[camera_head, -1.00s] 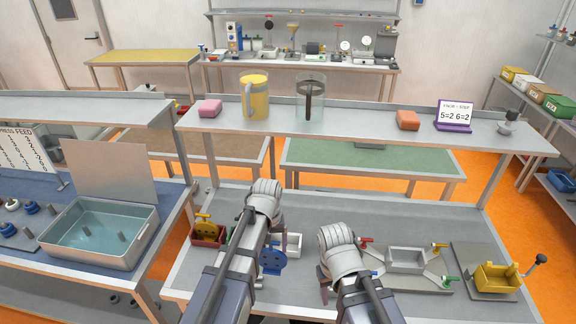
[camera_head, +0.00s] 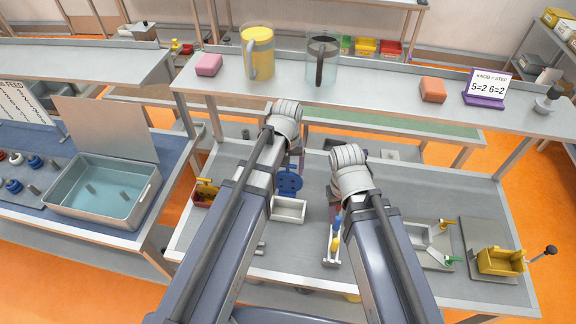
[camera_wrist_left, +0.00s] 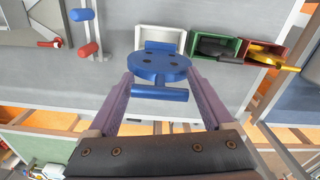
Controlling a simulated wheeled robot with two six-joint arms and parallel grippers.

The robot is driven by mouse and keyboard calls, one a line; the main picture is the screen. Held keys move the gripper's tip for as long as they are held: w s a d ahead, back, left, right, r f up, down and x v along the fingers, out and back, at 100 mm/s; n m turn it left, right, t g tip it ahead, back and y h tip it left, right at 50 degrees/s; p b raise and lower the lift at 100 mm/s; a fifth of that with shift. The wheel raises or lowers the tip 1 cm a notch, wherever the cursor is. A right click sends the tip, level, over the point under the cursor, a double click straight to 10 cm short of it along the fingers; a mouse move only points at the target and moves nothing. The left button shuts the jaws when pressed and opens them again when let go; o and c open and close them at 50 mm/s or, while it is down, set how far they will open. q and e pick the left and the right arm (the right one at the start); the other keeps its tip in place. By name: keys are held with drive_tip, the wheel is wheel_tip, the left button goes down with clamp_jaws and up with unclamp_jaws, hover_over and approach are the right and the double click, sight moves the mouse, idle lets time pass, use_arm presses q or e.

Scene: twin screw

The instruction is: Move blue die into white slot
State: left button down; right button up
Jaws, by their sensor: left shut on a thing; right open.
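The blue die (camera_head: 289,181) is a round blue disc with small holes and a bar handle; it also shows in the left wrist view (camera_wrist_left: 158,66). My left gripper (camera_head: 290,165) is shut on it, with purple fingers on either side of its handle (camera_wrist_left: 160,92). The white slot (camera_head: 289,211) is a small open white box on the bench. It shows just beyond the die in the left wrist view (camera_wrist_left: 146,37), partly hidden by it. My right gripper (camera_head: 335,195) is open and empty to the right of the slot; its fingers are partly hidden by my arm.
A red box (camera_head: 203,199) with a yellow die stands left of the slot; a green box (camera_wrist_left: 228,47) with a black die lies between. Right are a bracket with coloured handles (camera_head: 334,243) and a yellow box (camera_head: 500,262). A raised shelf (camera_head: 370,98) runs behind.

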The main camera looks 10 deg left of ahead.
use_arm(q)
drive_tip(key=shift+w+f+b, duration=0.1)
drive_tip(key=shift+f+b, duration=0.55)
drive_tip(key=shift+f, duration=0.15)
use_arm(e)
drive_tip(key=f, duration=0.2)
use_arm(q)
drive_tip(key=shift+f+b, duration=0.6)
drive_tip(key=shift+b, duration=0.05)
drive_tip(key=shift+f+b, duration=1.8)
drive_tip(key=shift+f, duration=0.05)
use_arm(e)
hover_over(335, 240)
drive_tip(key=shift+w+a+f, duration=0.1)
drive_tip(key=shift+f, duration=2.1)
use_arm(q)
drive_tip(key=shift+f, duration=0.25)
use_arm(e)
drive_tip(key=shift+f, duration=0.25)
use_arm(q)
drive_tip(key=shift+f+b, duration=3.35)
drive_tip(key=shift+b, duration=0.3)
use_arm(e)
drive_tip(key=shift+f, duration=3.35)
use_arm(q)
drive_tip(key=shift+f+b, duration=0.55)
use_arm(e)
drive_tip(key=shift+f, duration=0.6)
use_arm(q)
unclamp_jaws()
